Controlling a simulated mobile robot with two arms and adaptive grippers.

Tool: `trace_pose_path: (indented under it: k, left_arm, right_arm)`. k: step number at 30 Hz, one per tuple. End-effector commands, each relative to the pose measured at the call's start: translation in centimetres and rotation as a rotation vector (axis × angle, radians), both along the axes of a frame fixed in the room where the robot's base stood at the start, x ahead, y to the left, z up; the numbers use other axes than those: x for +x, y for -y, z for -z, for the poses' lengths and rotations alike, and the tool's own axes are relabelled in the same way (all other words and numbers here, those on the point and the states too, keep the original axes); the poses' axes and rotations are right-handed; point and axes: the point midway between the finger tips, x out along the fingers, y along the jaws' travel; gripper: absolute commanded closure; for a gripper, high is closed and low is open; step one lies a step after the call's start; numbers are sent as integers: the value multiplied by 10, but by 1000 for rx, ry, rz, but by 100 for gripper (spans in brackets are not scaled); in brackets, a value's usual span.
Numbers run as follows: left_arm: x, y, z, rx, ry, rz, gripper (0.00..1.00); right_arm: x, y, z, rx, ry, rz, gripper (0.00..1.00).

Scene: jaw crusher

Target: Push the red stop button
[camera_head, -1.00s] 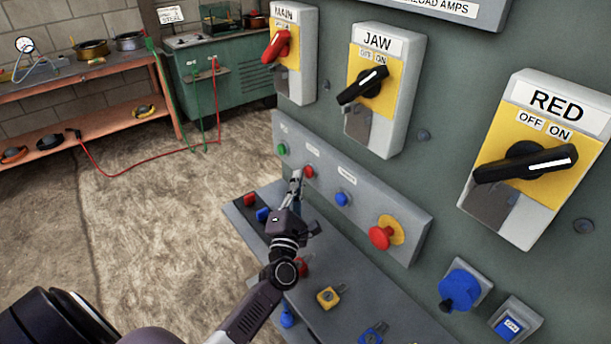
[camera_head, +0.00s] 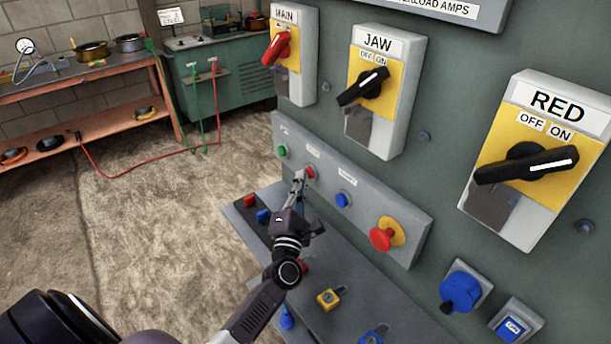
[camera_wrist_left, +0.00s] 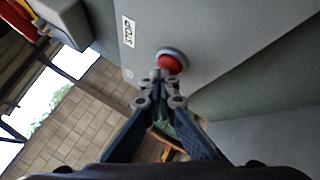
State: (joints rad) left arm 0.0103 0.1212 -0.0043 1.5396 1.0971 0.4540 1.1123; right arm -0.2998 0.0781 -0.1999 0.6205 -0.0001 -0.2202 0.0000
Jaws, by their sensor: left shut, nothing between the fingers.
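The red stop button (camera_head: 310,172) is a small round button on the sloped grey button panel, between a green and a blue button. In the left wrist view the red button (camera_wrist_left: 169,63) sits in a grey ring beside a label that seems to read STOP. My left gripper (camera_head: 299,174) is shut and empty, with its fingertips right at the button's left side. In the left wrist view the closed fingertips (camera_wrist_left: 160,76) overlap the button's lower edge. I cannot tell whether they touch it. My right gripper is not in view.
The green button (camera_head: 282,150), blue button (camera_head: 342,199) and large red mushroom button (camera_head: 382,238) share the panel. A lower ledge (camera_head: 340,270) carries several coloured fittings. Switch boxes marked MAIN (camera_head: 296,70), JAW and RED are above. Open floor lies to the left.

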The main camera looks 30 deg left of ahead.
Motion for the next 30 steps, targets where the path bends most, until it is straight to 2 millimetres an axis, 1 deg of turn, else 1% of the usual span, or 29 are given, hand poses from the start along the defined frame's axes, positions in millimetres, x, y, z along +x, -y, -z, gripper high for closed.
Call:
trace_pose_path:
  k: [16, 24, 30]
  left_arm:
    - [1, 1, 0, 1, 0, 2, 100]
    - [9, 5, 0, 0, 0, 2, 100]
    - [10, 6, -2, 1, 2, 5, 100]
  right_arm:
    - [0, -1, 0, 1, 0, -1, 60]
    - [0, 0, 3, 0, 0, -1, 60]
    - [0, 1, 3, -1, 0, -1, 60]
